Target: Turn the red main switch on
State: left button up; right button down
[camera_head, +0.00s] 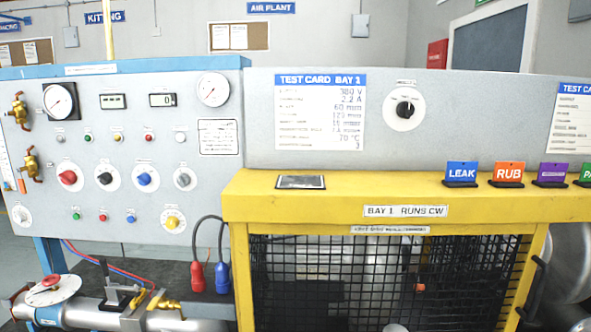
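A red rotary knob (68,177) on a round white plate sits at the left of the control panel's knob row. It is the red switch I see on the panel; its label is too small to read, and I cannot tell its set position. To its right in the same row are a black knob (105,178), a blue knob (144,178) and a grey knob (184,179). Neither of my grippers shows in the head view. Nothing covers the red knob.
The grey panel (120,222) also carries gauges, small lamps and a yellow knob (172,222). A pipe with a red-centred dial (50,281) lies below left. Red (197,276) and blue (222,277) plugs hang beside the yellow mesh guard (330,204). The space before the panel looks clear.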

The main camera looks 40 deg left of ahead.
aim_at(68, 179)
jog(key=u, duration=2.25)
jog(key=i+j, duration=0.1)
jog(key=j, duration=0.15)
jog(key=i+j, duration=0.1)
jog(key=j, duration=0.2)
jog(key=i+j+z, duration=0.1)
jog(key=j, duration=0.15)
